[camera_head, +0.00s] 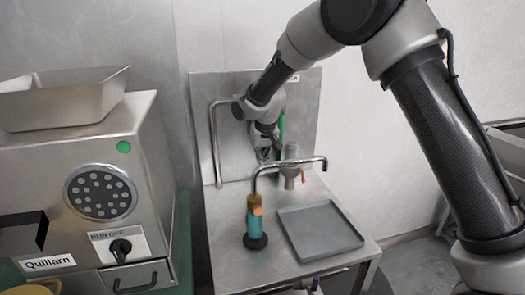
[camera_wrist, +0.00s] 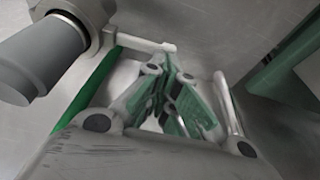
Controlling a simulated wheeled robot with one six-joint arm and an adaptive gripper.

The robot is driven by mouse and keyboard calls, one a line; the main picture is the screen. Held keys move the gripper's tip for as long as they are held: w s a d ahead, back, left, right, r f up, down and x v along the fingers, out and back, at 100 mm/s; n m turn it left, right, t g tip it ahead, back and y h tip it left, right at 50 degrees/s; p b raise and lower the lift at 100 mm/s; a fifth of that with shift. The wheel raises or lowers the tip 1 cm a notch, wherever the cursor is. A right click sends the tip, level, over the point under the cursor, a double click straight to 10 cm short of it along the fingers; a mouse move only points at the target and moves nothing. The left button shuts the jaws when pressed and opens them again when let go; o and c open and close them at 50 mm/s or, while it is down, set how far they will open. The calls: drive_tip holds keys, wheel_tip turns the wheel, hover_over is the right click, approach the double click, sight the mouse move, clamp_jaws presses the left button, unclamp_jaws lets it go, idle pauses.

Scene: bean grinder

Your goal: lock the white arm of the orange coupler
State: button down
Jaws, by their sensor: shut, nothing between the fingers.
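My gripper (camera_head: 266,152) is in front of the steel back panel at the rear of the bench, partly hidden by my own arm in the head view. In the wrist view its green-padded fingers (camera_wrist: 172,92) are together with nothing between them. A grey cylindrical fitting (camera_wrist: 45,55) is at the upper left of the wrist view, and a white arm (camera_wrist: 148,43) sticks out from it to the right, beyond the fingertips. Whether the fingers touch the white arm cannot be told. A small orange part (camera_head: 303,175) shows beside a grey fitting (camera_head: 290,172) in the head view.
A teal bottle-like object (camera_head: 256,228) with an orange part stands under a bent metal pipe (camera_head: 290,163). A grey tray (camera_head: 320,230) lies to its right. A steel machine (camera_head: 80,180) fills the left. A green hose (camera_wrist: 90,90) runs beside my gripper.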

drive_tip(key=shift+w+f, duration=0.15)
drive_tip(key=shift+f, duration=0.35)
